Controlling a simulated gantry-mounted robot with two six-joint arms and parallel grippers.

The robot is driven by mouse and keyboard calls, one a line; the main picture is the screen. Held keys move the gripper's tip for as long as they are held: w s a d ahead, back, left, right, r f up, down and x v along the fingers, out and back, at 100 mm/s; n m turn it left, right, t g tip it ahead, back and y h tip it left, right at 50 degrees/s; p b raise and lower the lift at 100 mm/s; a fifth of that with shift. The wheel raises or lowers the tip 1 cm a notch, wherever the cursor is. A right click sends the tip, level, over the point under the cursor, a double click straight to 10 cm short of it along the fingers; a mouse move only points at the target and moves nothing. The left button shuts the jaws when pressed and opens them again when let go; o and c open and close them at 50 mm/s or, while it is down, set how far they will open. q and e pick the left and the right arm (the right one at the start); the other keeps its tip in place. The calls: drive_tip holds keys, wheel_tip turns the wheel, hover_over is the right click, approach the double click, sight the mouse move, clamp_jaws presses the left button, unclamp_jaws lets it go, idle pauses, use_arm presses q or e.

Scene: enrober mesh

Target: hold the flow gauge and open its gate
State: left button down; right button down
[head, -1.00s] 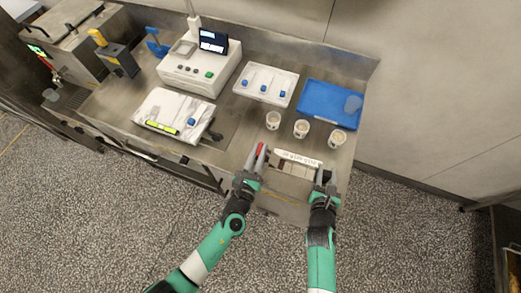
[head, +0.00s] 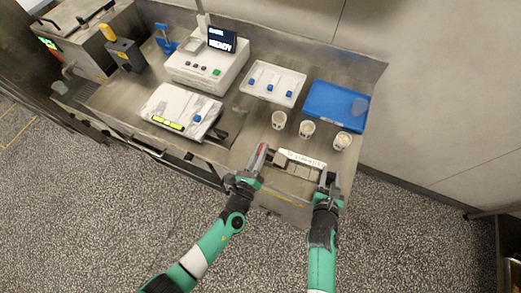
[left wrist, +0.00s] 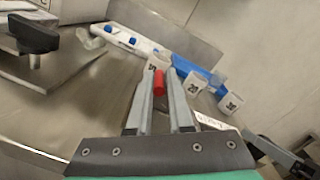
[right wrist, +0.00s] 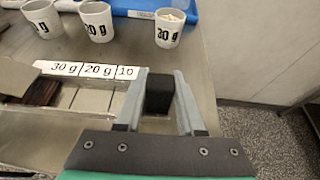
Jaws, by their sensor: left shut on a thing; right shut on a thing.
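The flow gauge is a low tray at the table's front edge. Its white label strip (head: 302,159) reads 30 g, 20 g and 10 in the right wrist view (right wrist: 85,70). My left gripper (head: 260,154) is shut on a red knob (left wrist: 159,82) at the gauge's left end. My right gripper (head: 331,180) is shut on a black block (right wrist: 158,92) at the gauge's right end. The gauge's lower inside shows pale cells and a dark brown piece (right wrist: 43,91) in the right wrist view. I cannot tell which part is the gate.
Three white cups (head: 279,120) marked in grams stand just behind the gauge. Behind them are a blue tray (head: 318,118) and a white tray (head: 258,93) with blue-ended items.

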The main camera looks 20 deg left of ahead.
use_arm(q)
drive_tip(key=c, duration=0.9)
unclamp_jaws()
drive_tip(key=shift+s+a+f, duration=0.1)
drive_tip(key=shift+f, duration=0.2)
drive_tip(key=shift+o, duration=0.2)
drive_tip(key=shift+r, duration=0.1)
drive_tip(key=m, duration=0.1)
drive_tip(key=d+r+m, duration=0.1)
drive_tip(key=shift+m, duration=0.4)
drive_tip(key=m, duration=0.1)
drive_tip(key=d+r+m, duration=0.1)
drive_tip(key=m, duration=0.1)
drive_tip(key=shift+r, duration=0.1)
drive_tip(key=s, duration=1.2)
drive_tip(key=w+a+r+n+t+y, duration=0.2)
drive_tip(key=w+a+r, duration=0.1)
drive_tip(key=w+r, duration=0.6)
drive_tip(key=w+a+r+n+t+y, duration=0.2)
drive_tip(key=w+r, duration=0.8)
drive_tip(key=r, duration=0.8)
drive_tip(key=shift+a+t+y, duration=0.4)
drive_tip(key=shift+y, duration=0.4)
